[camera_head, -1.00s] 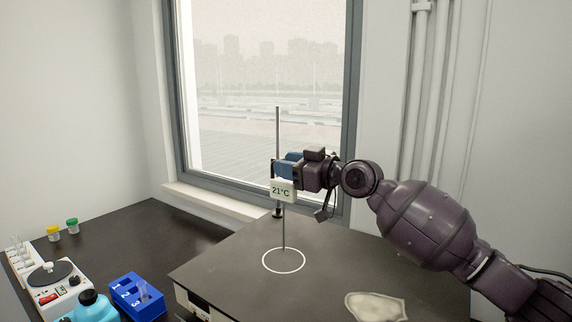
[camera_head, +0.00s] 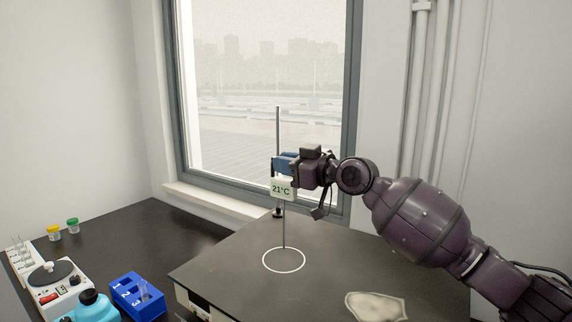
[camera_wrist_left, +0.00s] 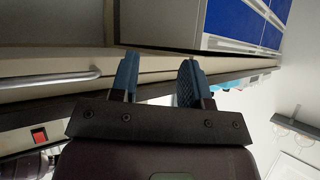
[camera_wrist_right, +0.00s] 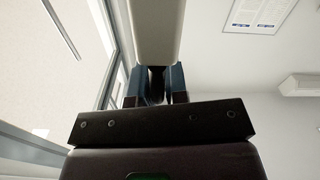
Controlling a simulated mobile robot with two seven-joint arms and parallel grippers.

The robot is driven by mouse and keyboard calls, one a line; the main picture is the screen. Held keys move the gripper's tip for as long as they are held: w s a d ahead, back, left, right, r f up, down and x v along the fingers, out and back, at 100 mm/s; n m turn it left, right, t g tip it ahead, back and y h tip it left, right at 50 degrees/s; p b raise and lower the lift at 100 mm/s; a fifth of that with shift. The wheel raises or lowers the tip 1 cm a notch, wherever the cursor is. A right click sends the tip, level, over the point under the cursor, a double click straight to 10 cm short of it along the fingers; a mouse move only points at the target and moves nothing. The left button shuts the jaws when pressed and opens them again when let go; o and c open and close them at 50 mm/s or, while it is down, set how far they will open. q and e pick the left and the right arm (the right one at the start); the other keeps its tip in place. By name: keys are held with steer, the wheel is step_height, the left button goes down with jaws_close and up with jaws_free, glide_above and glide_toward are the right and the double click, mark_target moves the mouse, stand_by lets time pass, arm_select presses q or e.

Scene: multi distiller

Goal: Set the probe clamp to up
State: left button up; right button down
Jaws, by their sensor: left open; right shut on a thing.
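The probe clamp is the white box (camera_head: 283,189) reading 21°C, on an upright metal rod (camera_head: 278,130) above a white ring (camera_head: 284,260) on the dark bench. It sits about midway up the rod. My right gripper (camera_head: 283,163) is shut on the clamp, coming from the right with its blue fingers at the rod. In the right wrist view the fingers (camera_wrist_right: 157,85) close on a dark part below a pale box (camera_wrist_right: 157,30). My left gripper (camera_wrist_left: 158,78) is open and empty, near cabinet fronts; it is outside the head view.
On the left bench stand a white stirrer-like device (camera_head: 52,285), a blue numbered rack (camera_head: 137,297), a cyan bottle (camera_head: 92,306) and two small jars, yellow-capped (camera_head: 54,233) and green-capped (camera_head: 72,226). A pale flat patch (camera_head: 376,306) lies at the front right. A window is behind the rod.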

step_height(320, 180, up, 14)
steer(key=p, duration=0.2)
steer(key=shift+d+f, duration=0.15)
steer(key=shift+d, duration=0.05)
steer(key=c, duration=1.3)
jaws_free()
steer(key=shift+w, duration=0.1)
steer(key=shift+c, duration=0.2)
steer(key=shift+o, duration=0.7)
steer(key=shift+f, duration=0.15)
